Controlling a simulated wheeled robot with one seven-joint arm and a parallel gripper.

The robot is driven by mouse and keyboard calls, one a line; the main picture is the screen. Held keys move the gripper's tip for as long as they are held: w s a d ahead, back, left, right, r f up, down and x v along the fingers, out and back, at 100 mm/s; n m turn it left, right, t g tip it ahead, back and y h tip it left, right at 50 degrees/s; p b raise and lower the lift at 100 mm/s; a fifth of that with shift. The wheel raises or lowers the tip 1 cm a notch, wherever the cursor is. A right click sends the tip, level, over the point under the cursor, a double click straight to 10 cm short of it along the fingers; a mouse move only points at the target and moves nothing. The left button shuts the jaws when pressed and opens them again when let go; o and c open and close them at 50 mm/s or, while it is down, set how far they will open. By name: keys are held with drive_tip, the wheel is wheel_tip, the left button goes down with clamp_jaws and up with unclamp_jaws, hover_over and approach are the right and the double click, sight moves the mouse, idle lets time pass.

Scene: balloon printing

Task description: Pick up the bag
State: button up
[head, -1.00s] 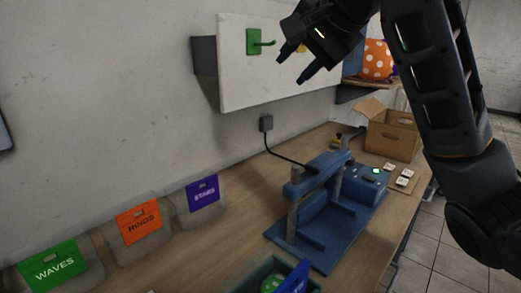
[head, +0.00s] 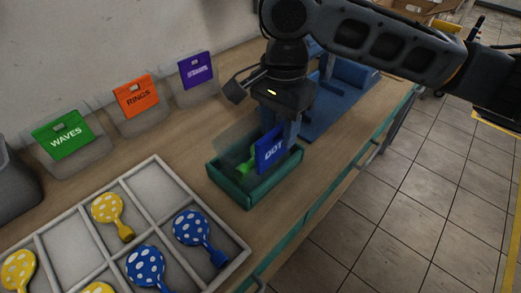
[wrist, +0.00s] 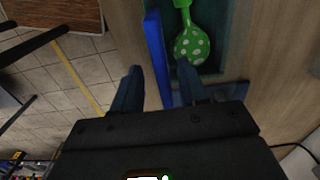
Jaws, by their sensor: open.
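The bag is clear with a blue header card reading DOT (head: 270,149). It sits upright in a dark green tray (head: 249,197) on the bench, and a green balloon with white dots (wrist: 193,46) shows in the tray with it. My gripper (head: 280,122) points down over the tray, its fingers at the card's top edge. In the wrist view the blue card (wrist: 154,58) runs up from between the two spread fingers (wrist: 158,82). The fingers stand on either side of the card's line. Whether either finger touches it I cannot tell.
Clear bins labelled WAVES (head: 66,137), RINGS (head: 137,97) and STARS (head: 196,70) line the wall. A compartment tray (head: 75,256) with yellow and blue dotted balloons lies at the front left. A blue press (head: 345,75) stands behind my gripper. Tiled floor lies right of the bench.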

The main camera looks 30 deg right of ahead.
sight(276, 138)
drive_tip(key=shift+a+f, duration=0.2)
drive_tip(key=shift+f, duration=2.1)
clamp_jaws()
